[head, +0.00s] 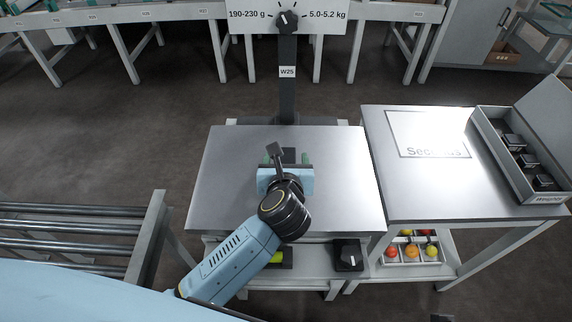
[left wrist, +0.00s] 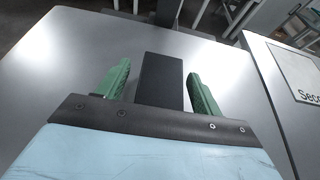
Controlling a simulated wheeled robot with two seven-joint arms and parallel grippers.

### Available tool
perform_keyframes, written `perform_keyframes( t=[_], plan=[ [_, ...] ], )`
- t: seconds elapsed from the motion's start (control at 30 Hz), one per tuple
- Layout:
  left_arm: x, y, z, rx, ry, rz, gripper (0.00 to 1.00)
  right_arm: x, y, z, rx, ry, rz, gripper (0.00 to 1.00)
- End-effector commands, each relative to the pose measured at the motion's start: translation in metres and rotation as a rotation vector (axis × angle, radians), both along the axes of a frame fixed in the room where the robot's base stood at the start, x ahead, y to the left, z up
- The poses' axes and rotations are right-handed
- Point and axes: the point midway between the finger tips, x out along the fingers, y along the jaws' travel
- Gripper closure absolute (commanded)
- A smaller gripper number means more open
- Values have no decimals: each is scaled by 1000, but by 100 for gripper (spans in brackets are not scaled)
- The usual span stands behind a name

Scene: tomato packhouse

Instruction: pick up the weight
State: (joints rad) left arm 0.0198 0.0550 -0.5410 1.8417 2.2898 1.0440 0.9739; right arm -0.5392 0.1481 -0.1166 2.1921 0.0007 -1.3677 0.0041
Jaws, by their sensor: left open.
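The weight (left wrist: 160,80) is a dark block on the grey metal scale plate (head: 225,190). In the left wrist view it stands between the two green fingers of my left gripper (left wrist: 160,88), with a gap on either side. Its near end is hidden by the gripper body. In the head view my left gripper (head: 287,158) is over the middle of the plate, open, and the weight (head: 289,154) shows only partly behind my wrist.
A dark post with a W25 label (head: 287,72) stands behind the plate. At right is a side table (head: 400,180) with an open box (head: 500,165) holding several dark weights. A tray of coloured balls (head: 410,262) sits below. Metal rollers (head: 70,225) are at left.

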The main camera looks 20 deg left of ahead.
Motion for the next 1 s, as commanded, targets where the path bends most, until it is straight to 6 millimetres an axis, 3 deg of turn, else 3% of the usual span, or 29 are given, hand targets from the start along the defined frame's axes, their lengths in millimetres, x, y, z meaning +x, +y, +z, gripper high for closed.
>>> perform_keyframes(
  t=[0.2,0.7,1.0],
  plan=[
    [0,0,0,0,0,0,35,0,0,0,0,0,0,18],
    [0,0,0,0,0,0,100,0,0,0,1,0,0,18],
    [1,0,3,-1,-7,-1,100,0,0,0,1,0,0,18]
  ],
)
